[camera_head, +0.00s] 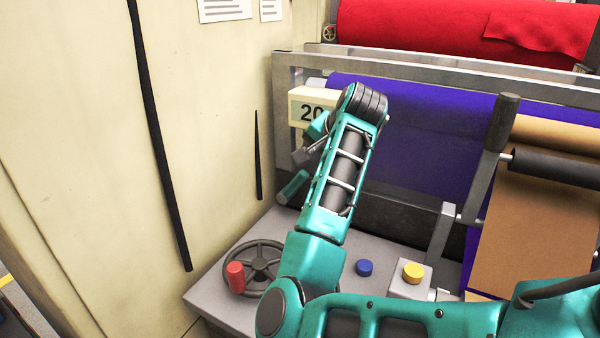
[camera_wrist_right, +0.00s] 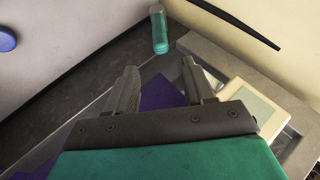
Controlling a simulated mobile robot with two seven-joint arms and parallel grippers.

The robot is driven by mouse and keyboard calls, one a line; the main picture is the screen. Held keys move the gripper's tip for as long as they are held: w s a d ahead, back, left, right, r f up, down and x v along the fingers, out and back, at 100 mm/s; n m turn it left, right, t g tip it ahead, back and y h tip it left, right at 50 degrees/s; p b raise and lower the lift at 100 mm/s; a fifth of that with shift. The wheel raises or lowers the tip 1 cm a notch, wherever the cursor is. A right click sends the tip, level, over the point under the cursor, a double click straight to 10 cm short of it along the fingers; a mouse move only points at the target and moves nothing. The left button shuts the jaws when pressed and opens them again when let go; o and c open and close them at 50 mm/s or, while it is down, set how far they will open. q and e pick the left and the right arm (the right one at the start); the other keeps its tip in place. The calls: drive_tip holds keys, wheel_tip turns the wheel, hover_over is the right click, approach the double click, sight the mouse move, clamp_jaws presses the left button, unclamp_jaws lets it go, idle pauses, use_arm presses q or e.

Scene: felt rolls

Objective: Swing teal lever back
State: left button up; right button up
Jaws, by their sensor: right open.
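The teal lever (camera_head: 292,187) has a teal grip with a dark end and stands at the back left of the grey console, near the cream wall. It also shows at the top of the right wrist view (camera_wrist_right: 158,30), upright there, beyond my fingertips. My right gripper (camera_head: 305,153) is just above the lever in the head view, partly hidden by my own wrist. In the right wrist view its two fingers (camera_wrist_right: 160,66) are spread with nothing held between them; the lever looks apart from them. My left gripper is out of view.
The console has a dark handwheel with a red knob (camera_head: 235,275), a blue button (camera_head: 364,268) and a yellow button (camera_head: 413,270). Purple felt (camera_head: 425,150) and a metal frame (camera_head: 440,73) stand behind; a grey crank (camera_head: 494,135) is right.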

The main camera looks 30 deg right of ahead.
sight(303, 175)
drive_tip(key=x, duration=1.2)
drive_tip(key=shift+w+f, duration=0.15)
drive_tip(key=shift+f, duration=0.15)
drive_tip(key=shift+c, duration=0.2)
clamp_jaws()
